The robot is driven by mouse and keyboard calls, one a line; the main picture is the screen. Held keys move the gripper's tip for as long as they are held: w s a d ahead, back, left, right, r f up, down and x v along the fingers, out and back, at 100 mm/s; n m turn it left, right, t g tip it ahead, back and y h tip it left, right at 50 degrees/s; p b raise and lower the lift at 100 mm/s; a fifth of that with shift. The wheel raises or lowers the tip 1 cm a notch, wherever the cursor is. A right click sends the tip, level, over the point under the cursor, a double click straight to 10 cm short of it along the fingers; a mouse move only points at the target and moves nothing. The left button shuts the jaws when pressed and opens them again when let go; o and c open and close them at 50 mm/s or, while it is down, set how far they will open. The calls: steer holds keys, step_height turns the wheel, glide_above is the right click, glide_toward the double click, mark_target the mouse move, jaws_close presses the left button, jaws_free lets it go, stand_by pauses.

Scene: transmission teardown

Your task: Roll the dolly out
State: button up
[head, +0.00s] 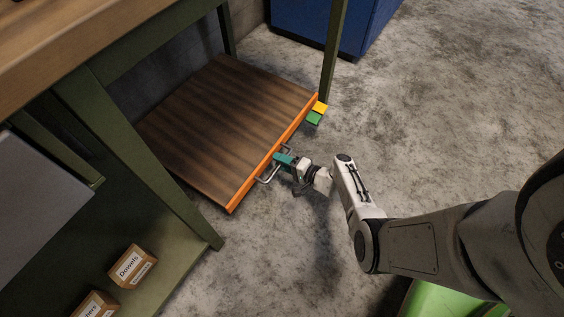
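The dolly (225,120) is a low, flat platform with a brown wooden deck and an orange front edge. It sits under the workbench, with its orange edge near the open floor. A grey metal bar handle (267,179) sticks out from the middle of that edge. A yellow tab (320,107) and a green tab (314,118) stick out near the edge's far end. My gripper (282,160) is at the handle, its teal fingers over the bar's middle. The fingertips are too small to show whether they are closed on it.
Green bench legs (332,50) stand by the dolly's far end, and a near leg (150,160) stands by its near end. Small labelled boxes (132,266) sit on a low green shelf (185,262). A blue cabinet (335,22) stands behind. Concrete floor (450,110) is clear to the right.

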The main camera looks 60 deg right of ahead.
steer(key=shift+c, duration=0.3)
jaws_close()
steer(key=shift+s, duration=0.1)
